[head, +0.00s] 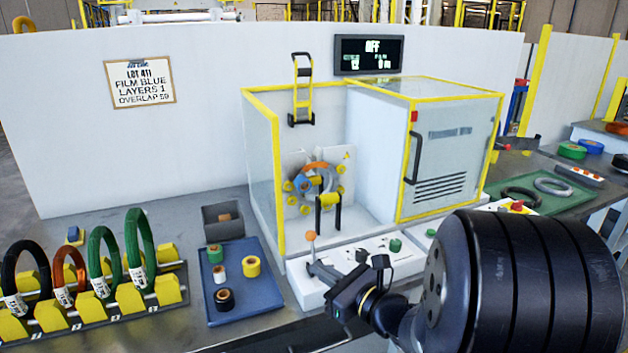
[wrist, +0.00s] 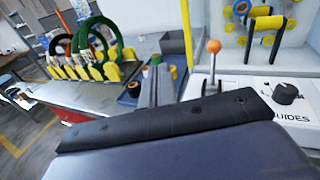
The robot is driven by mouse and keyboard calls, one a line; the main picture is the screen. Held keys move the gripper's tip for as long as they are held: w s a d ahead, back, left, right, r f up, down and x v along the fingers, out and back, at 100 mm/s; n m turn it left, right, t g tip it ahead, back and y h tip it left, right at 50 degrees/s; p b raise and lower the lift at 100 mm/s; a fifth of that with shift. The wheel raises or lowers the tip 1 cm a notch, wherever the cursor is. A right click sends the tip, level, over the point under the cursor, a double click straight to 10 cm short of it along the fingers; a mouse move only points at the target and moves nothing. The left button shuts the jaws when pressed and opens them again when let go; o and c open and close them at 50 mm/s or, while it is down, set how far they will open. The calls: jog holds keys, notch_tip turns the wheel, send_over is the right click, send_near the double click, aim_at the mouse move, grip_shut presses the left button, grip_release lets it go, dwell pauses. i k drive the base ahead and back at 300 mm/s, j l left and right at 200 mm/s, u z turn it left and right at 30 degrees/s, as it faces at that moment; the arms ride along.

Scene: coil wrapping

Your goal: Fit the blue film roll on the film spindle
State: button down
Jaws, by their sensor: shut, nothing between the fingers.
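A small round blue piece (head: 306,184) shows on the ring (head: 330,176) inside the open machine bay. It also shows in the wrist view (wrist: 241,8). I cannot tell whether it is the blue film roll, or make out the spindle under it. The blue tray (head: 265,302) holds a green roll (head: 215,253), a white roll (head: 220,273), a yellow roll (head: 252,266) and a black roll (head: 224,299); no blue roll shows there. My gripper (head: 316,269) is shut and empty, low by the orange-knobbed lever (head: 311,237). In the wrist view my gripper (wrist: 157,70) is left of that lever.
A rack with yellow holders (head: 130,297) carries several coils at the left. A grey bin (head: 223,219) stands behind the tray. The white panel with knobs (head: 375,258) lies before the bay. Glass walls (head: 262,180) and a closed cabinet (head: 450,150) flank the bay.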

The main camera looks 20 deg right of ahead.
aim_at(300, 179)
jog(key=i+j+z, duration=0.6)
jog(key=i, duration=0.2)
